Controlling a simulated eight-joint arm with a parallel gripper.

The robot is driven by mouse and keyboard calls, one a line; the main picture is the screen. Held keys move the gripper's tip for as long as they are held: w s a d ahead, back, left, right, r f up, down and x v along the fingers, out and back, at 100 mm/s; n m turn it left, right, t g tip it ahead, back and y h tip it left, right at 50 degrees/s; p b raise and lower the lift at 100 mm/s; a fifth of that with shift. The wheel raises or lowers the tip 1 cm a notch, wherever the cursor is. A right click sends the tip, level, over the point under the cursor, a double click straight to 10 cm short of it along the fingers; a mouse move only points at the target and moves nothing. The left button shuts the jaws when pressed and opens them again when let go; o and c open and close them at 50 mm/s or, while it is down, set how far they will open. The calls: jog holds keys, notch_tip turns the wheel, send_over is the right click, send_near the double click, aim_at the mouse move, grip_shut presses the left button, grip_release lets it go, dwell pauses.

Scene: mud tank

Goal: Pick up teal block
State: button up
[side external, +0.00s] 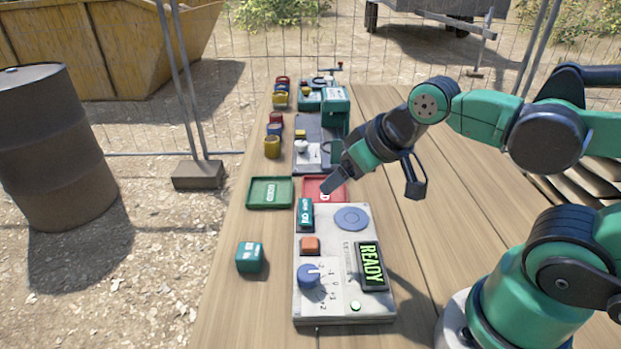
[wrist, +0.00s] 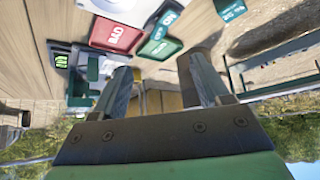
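The teal block (side external: 250,257) is a small cube with pale markings on its faces. It sits on the wooden table, left of the grey control panel. A teal labelled shape at the top edge of the wrist view (wrist: 230,9) looks like the same block, partly cut off. My gripper (side external: 373,186) is above the table at the far end of the panel, up and to the right of the block. Its two fingers are spread wide with nothing between them, as the wrist view also shows (wrist: 162,72).
The grey panel (side external: 335,302) carries a blue knob, an orange button and a READY display. A green tray (side external: 252,192) and a red tray (side external: 311,183) lie beyond it. Several coloured pieces and a machine stand farther back. The table around the block is clear.

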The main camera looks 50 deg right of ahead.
jog(key=shift+o, duration=0.9)
jog(key=n+g+y, duration=0.3)
jog(key=n+g, duration=0.1)
jog(key=n, duration=0.4)
send_over(250, 250)
jog(key=s+d, duration=0.2)
notch_tip(250, 250, down, 7)
jog(key=shift+w+a+f, duration=0.1)
jog(key=shift+w+f, duration=0.05)
jog(key=shift+f, duration=0.05)
jog(key=shift+w+a+f, duration=0.1)
jog(key=shift+a+f, duration=0.25)
jog(key=shift+f, duration=0.2)
jog(key=shift+x, duration=2.65)
jog(key=shift+w, duration=0.1)
